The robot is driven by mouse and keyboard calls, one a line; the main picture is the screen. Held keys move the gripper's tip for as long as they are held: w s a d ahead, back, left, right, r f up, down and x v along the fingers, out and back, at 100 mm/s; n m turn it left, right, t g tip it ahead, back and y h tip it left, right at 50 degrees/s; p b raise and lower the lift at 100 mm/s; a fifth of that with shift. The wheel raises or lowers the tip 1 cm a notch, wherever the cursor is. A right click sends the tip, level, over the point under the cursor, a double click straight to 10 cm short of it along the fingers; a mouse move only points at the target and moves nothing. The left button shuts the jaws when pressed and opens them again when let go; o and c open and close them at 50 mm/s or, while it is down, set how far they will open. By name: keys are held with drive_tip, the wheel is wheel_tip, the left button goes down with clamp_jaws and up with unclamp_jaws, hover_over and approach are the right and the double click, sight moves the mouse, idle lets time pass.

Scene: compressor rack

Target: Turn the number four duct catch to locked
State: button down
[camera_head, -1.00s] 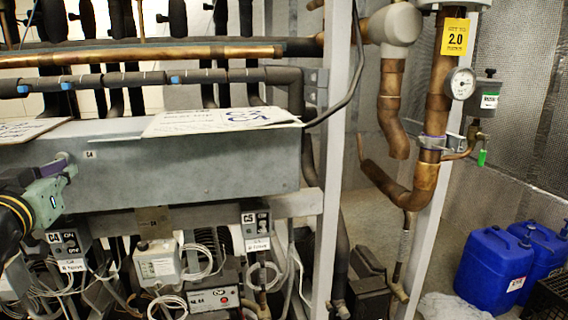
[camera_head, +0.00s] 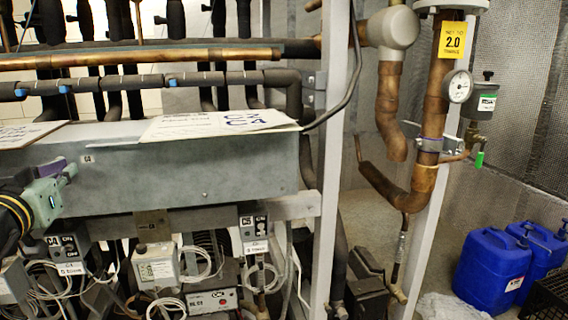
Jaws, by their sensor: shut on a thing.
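The grey metal duct (camera_head: 200,170) runs across the left and middle of the view. A small white label (camera_head: 87,159), which seems to read 04, is on its front face near the left. My gripper (camera_head: 70,172) comes in from the left edge, with its fingertips at the duct face just left of that label. It is shut on the number four duct catch, which its fingers and body almost wholly hide. I cannot tell which way the catch is turned.
Papers (camera_head: 215,124) lie on top of the duct. Below it hang switch boxes (camera_head: 254,228), a white controller (camera_head: 156,265) and loose cables. A pale upright post (camera_head: 335,170) and copper pipes (camera_head: 428,130) stand to the right. Blue canisters (camera_head: 492,270) stand on the floor at the right.

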drive_tip(key=shift+s+a+p, duration=0.3)
drive_tip(key=shift+a+p, duration=0.1)
drive_tip(key=shift+a, duration=0.4)
idle(0.4)
drive_tip(key=shift+d+f+b+v, duration=0.1)
drive_tip(key=shift+f+v, duration=0.05)
drive_tip(key=shift+v, duration=0.85)
drive_tip(key=shift+d+f+b+v, duration=0.1)
drive_tip(key=shift+f+b+v, duration=0.05)
drive_tip(key=shift+v, duration=0.8)
drive_tip(key=shift+d+f+b+v, duration=0.1)
drive_tip(key=shift+f+v, duration=0.05)
drive_tip(key=shift+v, duration=0.85)
drive_tip(key=shift+w, duration=0.1)
